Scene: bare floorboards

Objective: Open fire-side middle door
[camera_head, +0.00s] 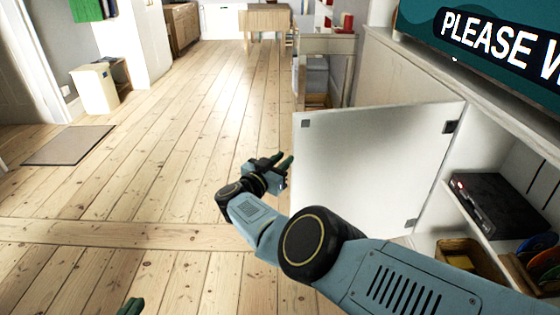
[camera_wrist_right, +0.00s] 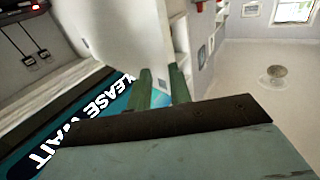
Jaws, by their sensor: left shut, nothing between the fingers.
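A white cabinet door (camera_head: 365,165) stands swung wide open at the right in the head view, its inner face towards me. Dark hinges (camera_head: 450,127) show at its right side. A small dark square (camera_head: 305,123) is at its upper free corner. My right gripper (camera_head: 283,165) is beside the door's free edge, on its left. My left gripper (camera_head: 130,307) shows only as a green tip at the bottom edge, shut and empty.
The open cabinet holds a black box (camera_head: 500,205) on a shelf and a wooden tray (camera_head: 465,260) below. A "PLEASE WAIT" screen (camera_head: 500,40) is at the upper right. The floor at left is clear around a grey mat (camera_head: 68,145). A white bin (camera_head: 95,88) stands farther back.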

